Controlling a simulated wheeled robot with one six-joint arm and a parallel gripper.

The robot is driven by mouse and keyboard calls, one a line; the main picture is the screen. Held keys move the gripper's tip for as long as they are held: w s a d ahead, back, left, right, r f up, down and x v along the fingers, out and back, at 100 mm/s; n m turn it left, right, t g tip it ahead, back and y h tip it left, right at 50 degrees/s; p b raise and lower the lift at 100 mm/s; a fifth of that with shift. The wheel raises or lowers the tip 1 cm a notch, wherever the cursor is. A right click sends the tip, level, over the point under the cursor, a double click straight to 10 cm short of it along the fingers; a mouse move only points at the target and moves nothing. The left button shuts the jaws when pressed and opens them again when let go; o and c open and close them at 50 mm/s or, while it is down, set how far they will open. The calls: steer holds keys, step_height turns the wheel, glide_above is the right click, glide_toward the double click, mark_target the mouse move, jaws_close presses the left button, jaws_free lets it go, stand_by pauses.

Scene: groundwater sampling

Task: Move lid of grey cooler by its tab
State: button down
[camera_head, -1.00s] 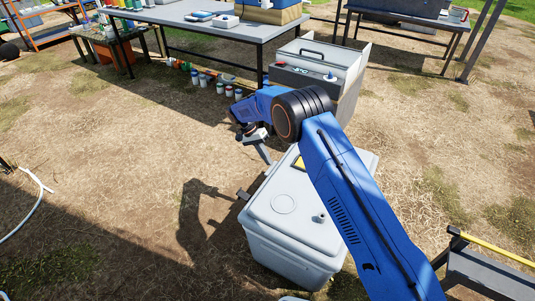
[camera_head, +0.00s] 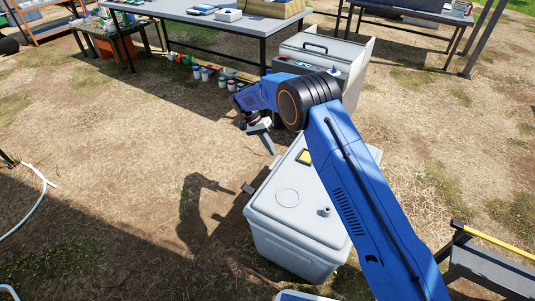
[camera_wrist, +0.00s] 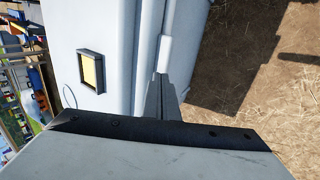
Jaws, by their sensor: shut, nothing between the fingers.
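The grey cooler (camera_head: 262,243) stands on the ground below my arm, with its pale lid (camera_head: 288,220) lying shut on top. A small dark tab (camera_head: 248,188) sticks out from the lid's left edge. My gripper (camera_head: 275,151) points down at the far left edge of the lid, beyond the tab in the picture. In the wrist view my gripper's fingers (camera_wrist: 160,80) are together and empty, close beside the pale wall and lid edge of the cooler. Contact cannot be told. A yellow label in a dark frame (camera_wrist: 92,71) shows on the lid.
A second grey box (camera_head: 325,50) with a black handle stands behind. A long table (camera_head: 215,22) is at the back, with several small bottles (camera_head: 205,73) on the ground before it. A dark frame with a yellow bar (camera_head: 490,245) is at lower right.

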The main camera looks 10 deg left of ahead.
steer(key=a+f+v, duration=0.1)
steer(key=v, duration=0.9)
steer(key=shift+w+a+r, duration=0.3)
steer(key=shift+w+a, duration=0.05)
steer(key=shift+a, duration=0.1)
steer(key=d+r+y, duration=0.2)
steer(key=d+r, duration=1.4)
steer(key=r, duration=0.3)
steer(key=s+d+r+n+t+y, duration=0.1)
steer(key=s+d+r, duration=0.5)
steer(key=d, duration=0.4)
steer(key=s+d+r+n+t+y, duration=0.1)
steer(key=s+d+r+y, duration=0.1)
steer(key=s+d+r, duration=0.6)
steer(key=s+d+r+t+y, duration=0.1)
steer(key=s+d+r+t, duration=0.1)
steer(key=s+d, duration=1.15)
steer(key=s+d+f+t, duration=0.1)
steer(key=s+d+f, duration=0.1)
steer(key=s, duration=0.4)
steer(key=s+d+f, duration=0.3)
steer(key=s, duration=0.3)
steer(key=s+d+f+n+t, duration=0.1)
steer(key=s+d+f, duration=0.1)
steer(key=s, duration=0.4)
steer(key=shift+s+d+f+t, duration=0.3)
steer(key=shift+s+d+f, duration=0.1)
steer(key=shift+f, duration=0.45)
